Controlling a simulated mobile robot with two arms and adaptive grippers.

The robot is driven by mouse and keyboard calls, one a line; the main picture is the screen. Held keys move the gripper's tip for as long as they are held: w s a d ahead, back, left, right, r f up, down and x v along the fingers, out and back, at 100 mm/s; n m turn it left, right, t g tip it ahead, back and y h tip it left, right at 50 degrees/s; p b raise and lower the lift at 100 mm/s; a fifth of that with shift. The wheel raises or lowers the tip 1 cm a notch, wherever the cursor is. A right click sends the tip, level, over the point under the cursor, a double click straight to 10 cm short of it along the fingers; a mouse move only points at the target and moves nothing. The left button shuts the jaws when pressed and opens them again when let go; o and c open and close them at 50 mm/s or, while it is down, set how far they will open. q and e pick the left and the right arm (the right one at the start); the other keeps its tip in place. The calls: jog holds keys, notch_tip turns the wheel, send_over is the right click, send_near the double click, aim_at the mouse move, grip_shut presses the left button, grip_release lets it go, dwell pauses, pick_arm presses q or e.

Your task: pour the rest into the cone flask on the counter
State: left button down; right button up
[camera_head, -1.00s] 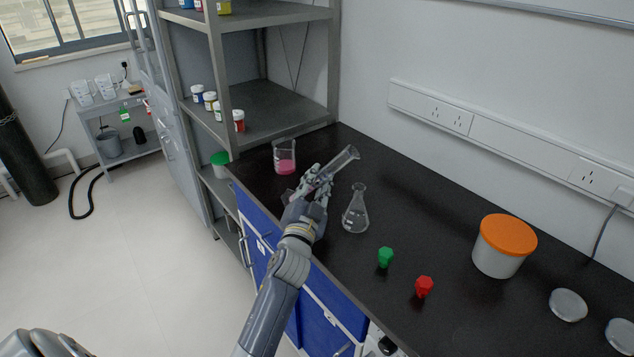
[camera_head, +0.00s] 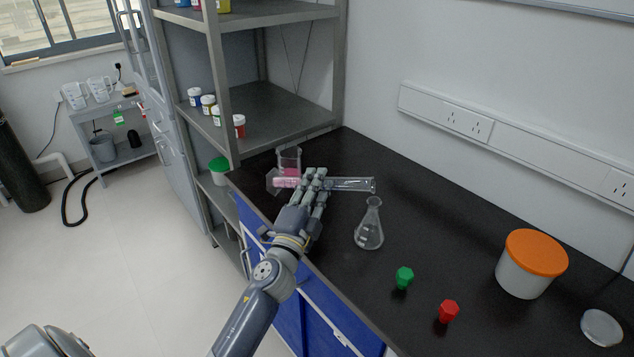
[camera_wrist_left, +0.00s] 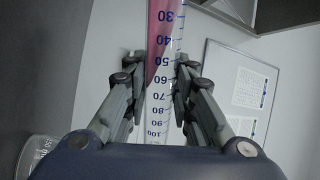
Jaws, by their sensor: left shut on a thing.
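My left gripper (camera_head: 314,180) is shut on a clear graduated cylinder (camera_head: 350,185), which lies nearly level across the fingers. Its open end points right, close to the mouth of the cone flask in the picture; I cannot tell the height gap. Pink liquid shows toward its base end at left. In the left wrist view, both fingers flank the cylinder (camera_wrist_left: 160,100), and pink liquid shows around its 30 to 60 marks. The clear cone flask (camera_head: 369,234) stands upright on the black counter (camera_head: 440,240), right of the gripper, and looks empty. My right gripper is not in view.
A beaker (camera_head: 289,158) with pink liquid stands behind the cylinder's base end. Right of the flask are a green stopper (camera_head: 404,277), a red stopper (camera_head: 448,311) and a white tub with an orange lid (camera_head: 533,262). A grey shelf (camera_head: 270,115) stands at left.

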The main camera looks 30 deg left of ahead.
pick_arm(q)
jog(key=shift+a+m, duration=0.2)
jog(key=shift+m, duration=0.1)
jog(key=shift+w+a+f, duration=0.1)
jog(key=shift+a, duration=0.1)
jog(key=shift+d+r, duration=0.25)
jog(key=shift+d, duration=0.2)
jog(key=shift+a+r+m, duration=0.25)
jog(key=shift+a+m, duration=0.1)
jog(key=shift+m, duration=0.15)
jog(key=shift+d+r+m+h+p, duration=0.15)
jog(key=shift+r+m+h+p, duration=0.25)
jog(key=shift+p, duration=0.3)
jog(key=shift+r, duration=0.1)
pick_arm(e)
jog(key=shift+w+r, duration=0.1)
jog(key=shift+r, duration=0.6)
